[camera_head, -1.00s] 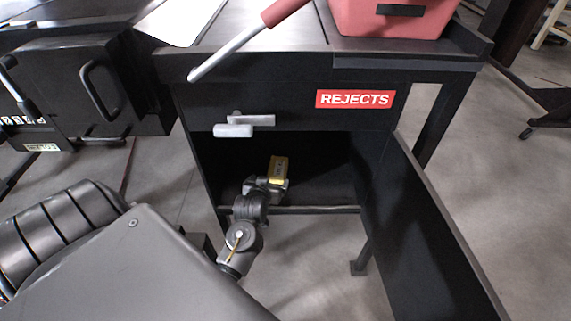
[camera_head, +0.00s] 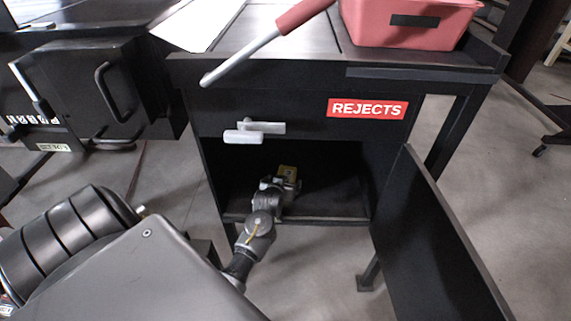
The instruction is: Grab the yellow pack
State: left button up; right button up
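The yellow pack (camera_head: 288,172) is inside the dark open compartment under the REJECTS sign. Only its upper part shows; the rest is hidden behind my gripper. My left gripper (camera_head: 283,184) reaches into the compartment from below and overlaps the pack in the picture. Its fingers are small and dark, and I cannot tell whether they are closed on the pack. My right gripper is not in view.
The black REJECTS cabinet (camera_head: 230,110) has a silver handle (camera_head: 254,132) above the opening. Its door (camera_head: 430,240) stands open at the right. A red bin (camera_head: 405,35) sits on top. A red-handled lever (camera_head: 250,55) slants over the front edge.

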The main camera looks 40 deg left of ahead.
pick_arm(q)
jog(key=shift+x, duration=1.25)
jog(key=c, duration=1.4)
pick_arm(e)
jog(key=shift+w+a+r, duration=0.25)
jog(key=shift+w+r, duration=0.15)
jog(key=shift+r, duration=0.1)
pick_arm(q)
jog(key=shift+r, duration=0.1)
jog(key=shift+c, duration=0.2)
